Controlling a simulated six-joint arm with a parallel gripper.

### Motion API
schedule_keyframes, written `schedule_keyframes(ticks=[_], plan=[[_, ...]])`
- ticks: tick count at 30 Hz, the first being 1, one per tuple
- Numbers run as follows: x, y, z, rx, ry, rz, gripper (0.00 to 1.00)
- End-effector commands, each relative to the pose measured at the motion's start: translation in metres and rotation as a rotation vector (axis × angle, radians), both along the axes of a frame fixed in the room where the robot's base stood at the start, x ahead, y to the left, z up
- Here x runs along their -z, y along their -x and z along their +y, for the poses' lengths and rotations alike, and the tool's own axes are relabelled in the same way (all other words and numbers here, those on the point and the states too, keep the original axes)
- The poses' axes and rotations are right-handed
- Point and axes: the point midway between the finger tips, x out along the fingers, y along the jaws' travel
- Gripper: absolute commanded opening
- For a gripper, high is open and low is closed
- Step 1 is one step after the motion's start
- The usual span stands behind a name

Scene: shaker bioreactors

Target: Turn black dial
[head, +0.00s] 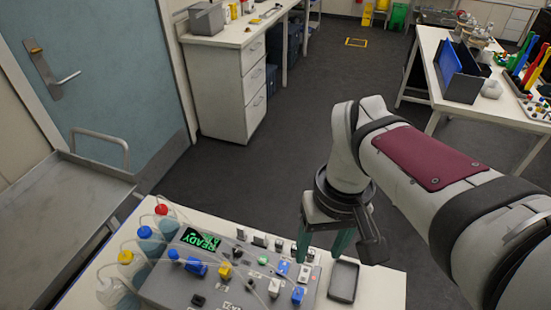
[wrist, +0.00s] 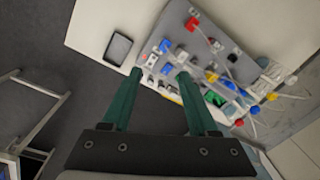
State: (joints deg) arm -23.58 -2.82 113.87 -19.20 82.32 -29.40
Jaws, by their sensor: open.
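The grey control panel (head: 232,284) lies on the white table and carries small coloured knobs and switches; it also shows in the wrist view (wrist: 212,42). Several dark controls sit on it: one at its near left (head: 198,300), and a row along its far edge, including one (head: 240,234). I cannot tell which is the black dial. A green-lit READY display (head: 201,239) is at the panel's far left. My gripper (head: 322,242) is open and empty, with green fingers pointing down over the panel's right end. In the wrist view, its fingertips (wrist: 159,73) straddle the panel's edge with a gap between them.
A small dark tray (head: 343,281) lies right of the panel. Bottles with red (head: 161,209), blue and yellow caps stand left, with thin tubes across the panel. A metal cart (head: 60,205) is farther left. The table's right front corner is clear.

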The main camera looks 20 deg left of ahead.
Motion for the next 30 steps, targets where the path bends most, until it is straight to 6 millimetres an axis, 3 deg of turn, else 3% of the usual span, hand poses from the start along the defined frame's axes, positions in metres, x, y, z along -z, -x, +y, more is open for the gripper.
schedule_keyframes(ticks=[1, 3, 6, 8, 13, 24, 30], plan=[[0.003, -0.021, 0.043, -0.228, 0.014, -0.012, 0.59], [0.010, -0.038, 0.100, -0.520, 0.031, -0.037, 0.59], [0.021, -0.044, 0.159, -0.800, 0.045, -0.063, 0.59], [0.026, -0.044, 0.177, -0.891, 0.051, -0.071, 0.59], [0.049, -0.044, 0.185, -0.934, 0.054, -0.072, 0.59], [0.149, -0.046, 0.184, -0.929, 0.053, -0.074, 0.59], [0.177, -0.046, 0.184, -0.928, 0.052, -0.076, 0.59]])
